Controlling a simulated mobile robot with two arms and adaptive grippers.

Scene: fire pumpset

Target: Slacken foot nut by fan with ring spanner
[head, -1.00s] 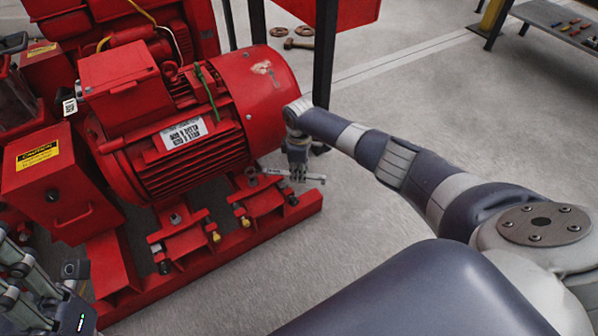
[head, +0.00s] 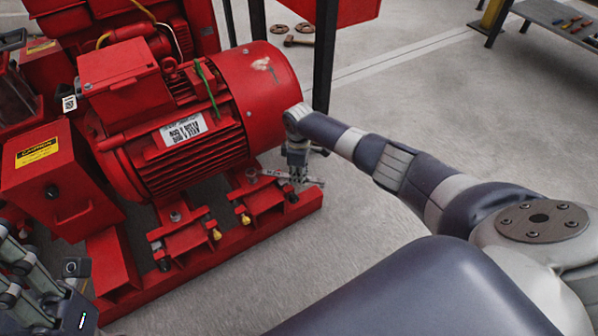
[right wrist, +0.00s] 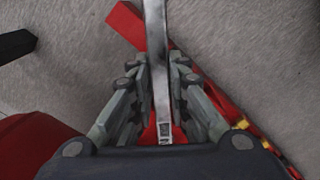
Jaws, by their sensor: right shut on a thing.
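The red electric motor (head: 200,135) stands on a red base frame, its rounded fan end to the right. The foot nut by the fan (head: 251,173) shows at the motor's right foot, small and partly hidden. My right gripper (head: 297,175) points down beside the foot, shut on the grey ring spanner (head: 275,174). The spanner lies roughly level, its left end close to the nut; I cannot tell whether the ring is around it. In the right wrist view the spanner (right wrist: 157,45) runs between the two fingers. My left gripper (head: 30,275) is at the lower left, partly cut off.
Another motor foot with a bolt (head: 175,216) is on the left of the base frame (head: 230,240). A dark post (head: 325,60) rises behind my right arm. Loose parts (head: 290,38) lie on the floor behind. A bench (head: 560,22) stands at back right. Floor at right is clear.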

